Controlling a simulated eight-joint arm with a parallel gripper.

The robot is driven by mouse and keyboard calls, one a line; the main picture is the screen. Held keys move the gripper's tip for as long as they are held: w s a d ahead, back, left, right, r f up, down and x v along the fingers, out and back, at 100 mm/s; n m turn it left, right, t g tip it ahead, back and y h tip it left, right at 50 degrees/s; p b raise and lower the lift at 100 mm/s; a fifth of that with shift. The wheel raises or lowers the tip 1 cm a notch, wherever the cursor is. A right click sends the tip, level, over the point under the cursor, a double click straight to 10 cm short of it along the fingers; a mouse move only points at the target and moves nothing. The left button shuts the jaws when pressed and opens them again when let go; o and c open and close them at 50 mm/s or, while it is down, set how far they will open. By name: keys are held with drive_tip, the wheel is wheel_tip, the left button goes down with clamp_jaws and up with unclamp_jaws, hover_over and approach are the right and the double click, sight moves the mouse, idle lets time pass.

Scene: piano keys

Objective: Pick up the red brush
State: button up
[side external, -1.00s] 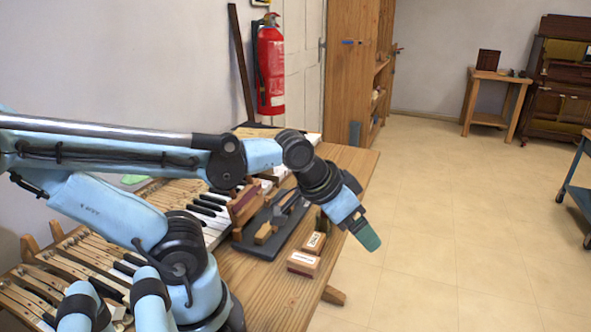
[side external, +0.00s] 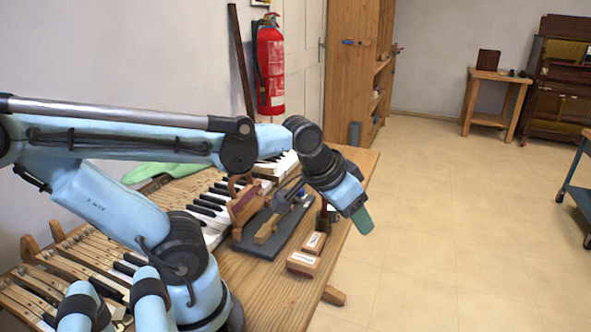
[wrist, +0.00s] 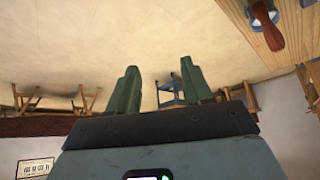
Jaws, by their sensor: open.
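My gripper (side external: 364,222) hangs beyond the table's right edge, over the floor, pointing down and right. In the wrist view its green fingers (wrist: 160,88) are spread, with nothing between them.
The wooden table (side external: 270,297) holds piano keys (side external: 205,222), a dark tray (side external: 262,248) with tools, and small labelled blocks (side external: 303,263). A fire extinguisher (side external: 270,65) hangs on the wall. The tiled floor (side external: 450,230) to the right is clear.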

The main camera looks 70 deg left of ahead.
drive_tip(key=w+a+r+n+g, duration=0.3)
drive_tip(key=a+r+n+g, duration=0.15)
drive_tip(key=a, duration=0.45)
drive_tip(key=n+g, duration=0.2)
drive_tip(key=n, duration=0.2)
hover_over(324, 212)
drive_tip(key=shift+a+r, duration=0.35)
drive_tip(key=shift+r, duration=0.05)
wheel_tip(324, 212, down, 7)
drive_tip(key=shift+r, duration=0.1)
drive_tip(key=shift+w+d+f, duration=0.1)
drive_tip(key=shift+w+f, duration=0.05)
drive_tip(key=shift+f, duration=2.45)
drive_tip(key=shift+c, duration=0.3)
clamp_jaws()
